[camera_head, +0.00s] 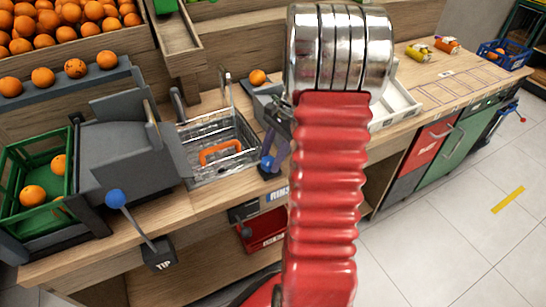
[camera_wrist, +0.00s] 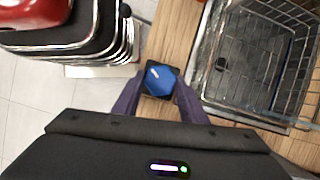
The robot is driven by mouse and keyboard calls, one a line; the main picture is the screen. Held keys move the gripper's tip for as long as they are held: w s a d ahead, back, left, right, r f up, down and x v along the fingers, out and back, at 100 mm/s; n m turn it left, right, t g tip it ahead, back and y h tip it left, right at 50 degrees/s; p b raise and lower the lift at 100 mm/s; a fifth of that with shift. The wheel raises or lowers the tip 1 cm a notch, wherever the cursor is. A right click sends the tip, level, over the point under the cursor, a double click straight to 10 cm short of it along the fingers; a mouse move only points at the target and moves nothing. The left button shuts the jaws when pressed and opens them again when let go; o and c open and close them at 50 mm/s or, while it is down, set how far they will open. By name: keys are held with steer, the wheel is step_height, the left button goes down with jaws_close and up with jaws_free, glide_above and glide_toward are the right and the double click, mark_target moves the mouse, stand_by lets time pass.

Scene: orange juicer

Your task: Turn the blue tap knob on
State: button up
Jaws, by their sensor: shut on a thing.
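The blue tap knob (camera_wrist: 162,79) sits between the two purple fingers of my gripper (camera_wrist: 160,95) in the wrist view. The fingers are shut on it from both sides. In the head view the blue knob (camera_head: 267,163) shows at the counter's front edge, just left of my red arm. My gripper (camera_head: 272,150) reaches down to it there, partly hidden behind the arm.
A grey machine (camera_head: 125,140), a blue-ball lever (camera_head: 116,199) and a green crate (camera_head: 40,185) stand further left. A white tray (camera_head: 396,105) is right of my arm.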

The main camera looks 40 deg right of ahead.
steer(key=n, duration=0.1)
steer(key=n+g, duration=0.1)
steer(key=n, duration=0.1)
steer(key=shift+w+a+n+g, duration=0.15)
steer(key=shift+a+n+g, duration=0.05)
steer(key=shift+n+g, duration=0.1)
steer(key=shift+f+n+g, duration=0.1)
steer(key=shift+n+g, duration=0.5)
steer(key=shift+n, duration=1.2)
steer(key=o, duration=1.1)
steer(key=shift+c, duration=0.2)
steer(key=shift+d, duration=0.1)
